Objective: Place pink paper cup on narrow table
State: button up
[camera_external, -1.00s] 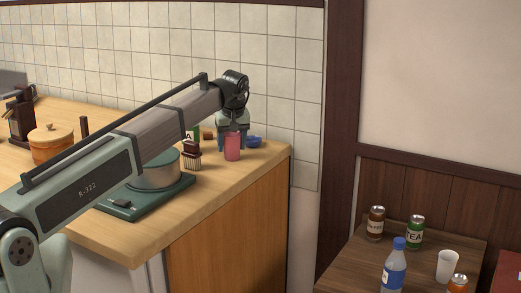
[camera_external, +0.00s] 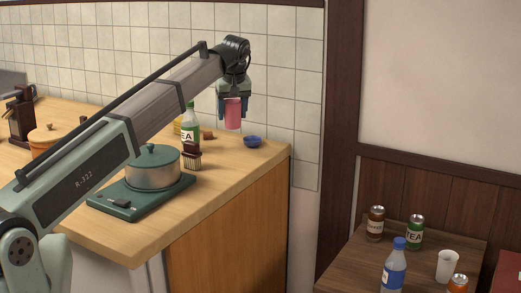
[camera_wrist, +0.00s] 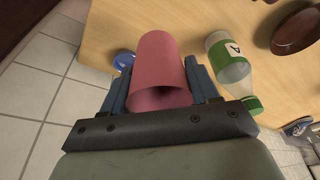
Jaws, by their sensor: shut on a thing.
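The pink paper cup (camera_external: 232,114) is held in my gripper (camera_external: 234,105), above the light wooden counter. In the wrist view the pink cup (camera_wrist: 160,72) sits between the two blue-grey fingers of my gripper (camera_wrist: 158,84), one on each side of it. The narrow table (camera_external: 341,262) is the dark wooden one at the lower right, apart from the counter. It bears a brown can (camera_external: 375,224), a green tea can (camera_external: 414,233), a blue-capped bottle (camera_external: 395,268), a white cup (camera_external: 447,266) and an orange can (camera_external: 458,284).
On the counter (camera_external: 225,183) are a green-capped tea bottle (camera_external: 188,125), a small blue bowl (camera_external: 252,142), a brown-and-white brush-like thing (camera_external: 192,157), a pot (camera_external: 152,171) on a green burner and an orange pot (camera_external: 45,141). A wooden post (camera_external: 342,130) stands between counter and table.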

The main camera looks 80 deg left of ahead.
jog(key=w+d+f+m, duration=0.2)
jog(key=w+d+f, duration=0.4)
jog(key=w+d, duration=0.4)
jog(key=w+d+f+m+t, duration=0.1)
jog(key=w+d+f+m, duration=0.1)
jog(key=w+d+f, duration=0.8)
jog(key=w+d+f+m, duration=0.1)
jog(key=w+d+f, duration=0.35)
jog(key=d, duration=0.95)
jog(key=w, duration=0.1)
jog(key=w+n, duration=0.1)
jog(key=w, duration=0.1)
jog(key=w+n, duration=0.1)
jog(key=w, duration=0.1)
jog(key=shift+w+a+f, duration=0.25)
jog(key=shift+a, duration=0.15)
jog(key=shift+w+n+g, duration=0.1)
jog(key=shift+n+g, duration=0.2)
jog(key=shift+n, duration=0.5)
jog(key=shift+a+f, duration=0.1)
jog(key=shift+f, duration=4.8)
jog(key=shift+f, duration=0.1)
